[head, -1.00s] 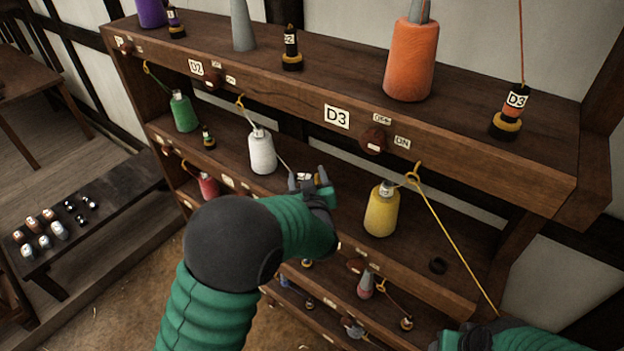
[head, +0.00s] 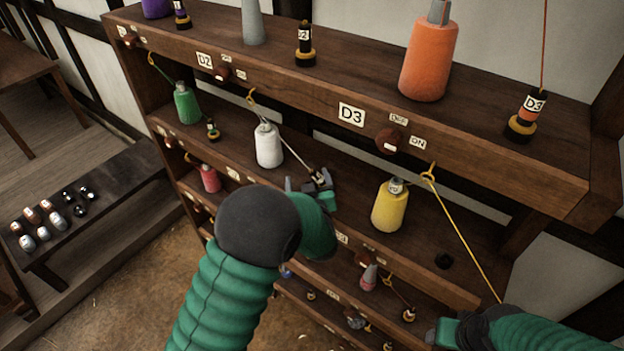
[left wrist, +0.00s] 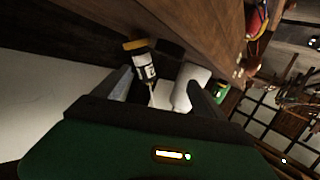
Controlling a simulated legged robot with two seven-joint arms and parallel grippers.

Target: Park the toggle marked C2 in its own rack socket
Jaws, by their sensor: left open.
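The white cone (head: 268,146) stands on the middle shelf, and its pale thread runs down right to my left gripper (head: 308,187). In the left wrist view, a black toggle (left wrist: 145,64) with a white label and gold collar shows just beyond and between the open fingers of my left gripper (left wrist: 162,92). The label is too small and tilted to read. The white cone (left wrist: 189,88) is beside it. A dark round piece (left wrist: 170,50) lies between them. Whether the toggle sits in its socket cannot be told. My right gripper (head: 446,335) is at the lower edge, its fingers unclear.
A yellow cone (head: 389,207) stands to the right, its thread running through a hook towards my right arm. The upper shelf edge (head: 300,90) overhangs. A low bench (head: 70,215) stands left.

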